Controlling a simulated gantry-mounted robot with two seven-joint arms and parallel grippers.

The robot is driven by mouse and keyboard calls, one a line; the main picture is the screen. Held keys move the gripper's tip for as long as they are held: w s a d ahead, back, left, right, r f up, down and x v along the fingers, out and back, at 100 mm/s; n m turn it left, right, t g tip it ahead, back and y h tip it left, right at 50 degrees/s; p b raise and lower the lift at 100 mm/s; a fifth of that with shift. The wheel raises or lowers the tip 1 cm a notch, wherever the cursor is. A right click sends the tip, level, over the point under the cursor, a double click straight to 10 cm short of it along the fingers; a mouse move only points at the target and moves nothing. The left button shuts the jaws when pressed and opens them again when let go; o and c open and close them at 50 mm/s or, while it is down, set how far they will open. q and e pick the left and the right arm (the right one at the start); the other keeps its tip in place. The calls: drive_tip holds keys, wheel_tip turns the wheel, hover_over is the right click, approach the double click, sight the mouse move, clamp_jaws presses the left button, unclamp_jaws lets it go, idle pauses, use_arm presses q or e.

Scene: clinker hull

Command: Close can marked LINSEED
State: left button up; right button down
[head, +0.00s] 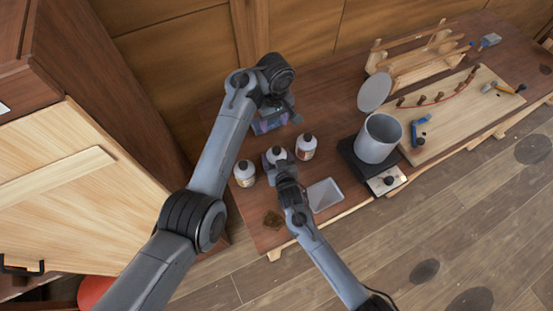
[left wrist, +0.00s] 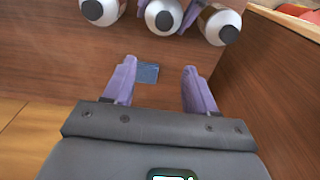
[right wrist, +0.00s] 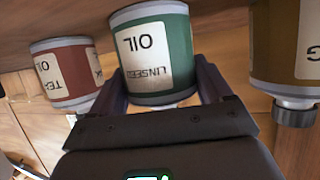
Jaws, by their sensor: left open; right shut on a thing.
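The can marked LINSEED has a green and cream label (right wrist: 158,50) and shows upside down in the right wrist view. It is the middle of three white-topped cans in the head view (head: 278,153). Its top with a dark round spot shows in the left wrist view (left wrist: 164,16). My right gripper (head: 277,163) is shut on this can from the front. The can's lower front is hidden by it in the head view. My left gripper (head: 272,122) is open and empty behind the cans. A small blue square (left wrist: 148,72) shows between its fingers, apart from them.
A red-labelled can (right wrist: 66,72) and a brown-labelled can (right wrist: 294,45) flank it closely. A wooden cabinet (head: 80,190) is at left.

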sight(276, 149)
use_arm(q)
drive_tip(key=shift+g, duration=0.3)
drive_tip(key=s+f, duration=0.2)
drive_tip(key=f, duration=0.1)
drive_tip(key=shift+s+d+f, duration=0.1)
drive_tip(key=shift+d+f, duration=0.1)
drive_tip(key=shift+d, duration=0.2)
drive_tip(key=shift+f, duration=0.1)
drive_tip(key=shift+f, duration=3.85)
